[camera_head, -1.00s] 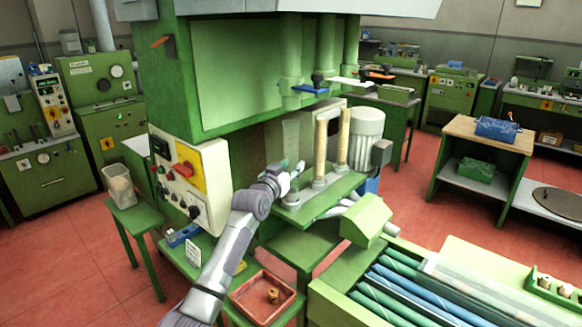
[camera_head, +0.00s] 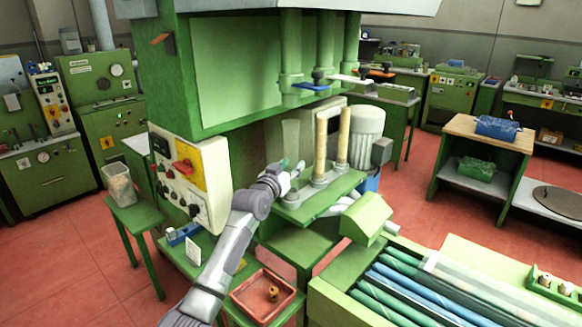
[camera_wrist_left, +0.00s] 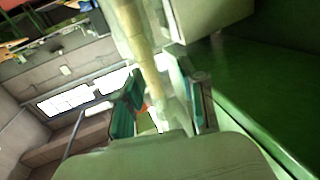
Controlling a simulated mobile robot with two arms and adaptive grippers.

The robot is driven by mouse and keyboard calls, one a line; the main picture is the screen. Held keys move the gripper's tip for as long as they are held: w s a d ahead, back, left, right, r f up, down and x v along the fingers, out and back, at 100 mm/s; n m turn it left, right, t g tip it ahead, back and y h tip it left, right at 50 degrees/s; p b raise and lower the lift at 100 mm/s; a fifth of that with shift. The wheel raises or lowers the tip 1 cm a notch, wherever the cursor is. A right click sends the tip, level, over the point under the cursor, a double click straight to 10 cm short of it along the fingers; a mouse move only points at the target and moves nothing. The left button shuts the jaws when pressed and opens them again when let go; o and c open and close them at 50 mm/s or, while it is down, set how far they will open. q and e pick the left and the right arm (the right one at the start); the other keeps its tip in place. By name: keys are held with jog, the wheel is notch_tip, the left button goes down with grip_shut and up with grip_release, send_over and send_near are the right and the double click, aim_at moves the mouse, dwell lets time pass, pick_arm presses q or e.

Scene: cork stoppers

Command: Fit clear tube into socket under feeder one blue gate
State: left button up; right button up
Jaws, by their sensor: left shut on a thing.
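The clear tube (camera_head: 291,138) stands roughly upright at the green machine, left of two tan, cork-filled tubes (camera_head: 320,150). Its top is below the feeder with the blue gate (camera_head: 313,87), with a gap between them. My left gripper (camera_head: 290,167) is shut on its lower part. In the left wrist view the fingers of my left gripper (camera_wrist_left: 163,100) are on either side of a pale, see-through shape. A grey socket (camera_head: 291,198) shows on the green ledge below the gripper. I cannot tell whether the tube's lower end is in it. My right gripper is not in view.
A white gate (camera_head: 345,80) and an orange gate (camera_head: 376,74) are right of the blue one. A control panel (camera_head: 190,180) is close left of my arm. A red tray (camera_head: 290,305) with a cork is below. A grey motor (camera_head: 367,133) stands behind the tan tubes.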

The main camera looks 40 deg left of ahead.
pick_arm(q)
jog(key=shift+f+b, duration=0.4)
jog(key=shift+f, duration=0.2)
jog(key=o, duration=1.2)
jog(key=shift+r, duration=0.1)
jog(key=shift+s, duration=0.1)
jog(key=s, duration=0.4)
jog(key=s+d, duration=0.1)
jog(key=s, duration=0.2)
jog(key=s+d, duration=0.1)
jog(key=s, duration=0.3)
jog(key=shift+s+d, duration=0.1)
jog(key=shift+s, duration=0.25)
